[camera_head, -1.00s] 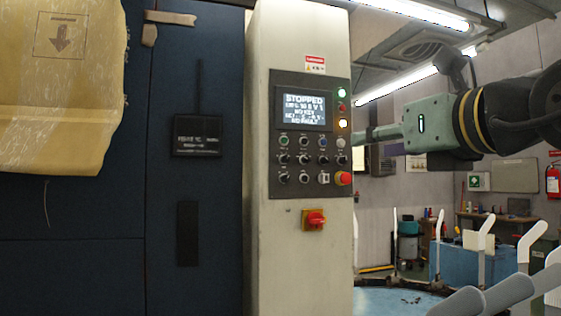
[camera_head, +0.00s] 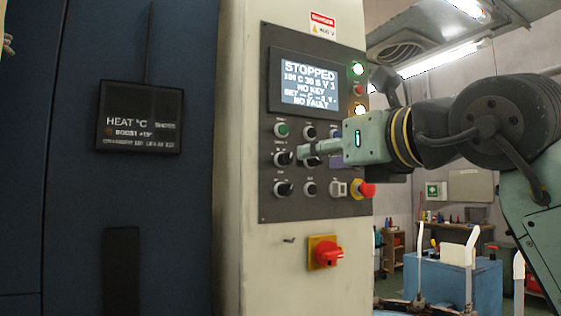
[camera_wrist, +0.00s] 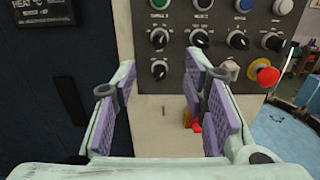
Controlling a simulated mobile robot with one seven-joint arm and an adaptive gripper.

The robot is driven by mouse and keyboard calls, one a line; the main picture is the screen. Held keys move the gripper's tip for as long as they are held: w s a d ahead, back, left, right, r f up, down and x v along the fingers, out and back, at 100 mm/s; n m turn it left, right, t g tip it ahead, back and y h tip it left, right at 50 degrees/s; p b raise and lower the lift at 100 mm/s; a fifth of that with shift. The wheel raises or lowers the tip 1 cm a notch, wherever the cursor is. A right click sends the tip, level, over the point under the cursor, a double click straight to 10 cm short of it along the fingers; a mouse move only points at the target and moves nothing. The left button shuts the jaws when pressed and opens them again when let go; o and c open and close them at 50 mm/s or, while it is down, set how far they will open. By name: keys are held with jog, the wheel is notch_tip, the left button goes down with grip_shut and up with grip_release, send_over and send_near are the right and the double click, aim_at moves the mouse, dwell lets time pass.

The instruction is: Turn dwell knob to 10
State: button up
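The control panel (camera_head: 268,205) on the cream cabinet bears several dark knobs with light pointers, in rows below a lit screen (camera_head: 309,82). The screen reads STOPPED, NO KEY and NO FAULT. The knob labels are too small to read, so I cannot tell which is the dwell knob. My gripper (camera_head: 303,152) reaches in from the right, its tips beside the left middle knob (camera_head: 283,158) and hiding part of the row. In the wrist view my gripper (camera_wrist: 157,80) is open and empty, with the lower left knob (camera_wrist: 159,70) seen beyond the gap.
A red emergency stop (camera_head: 366,190) sits at the panel's lower right. A red switch on a yellow plate (camera_head: 325,254) is below the panel. A dark heat display (camera_head: 140,117) hangs on the blue machine at left. A blue box (camera_head: 440,283) stands farther back at right.

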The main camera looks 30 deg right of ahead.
aim_at(290, 159)
jog(key=w+p, duration=0.1)
jog(key=w, duration=0.2)
jog(key=w+p, duration=0.1)
jog(key=w, duration=0.2)
jog(key=w+p, duration=0.1)
jog(key=w, duration=0.2)
jog(key=shift+w+d+r, duration=0.1)
jog(key=shift+d+r, duration=0.05)
jog(key=shift+d, duration=0.1)
jog(key=shift+w, duration=0.6)
jog(key=shift+c, duration=0.5)
grip_shut()
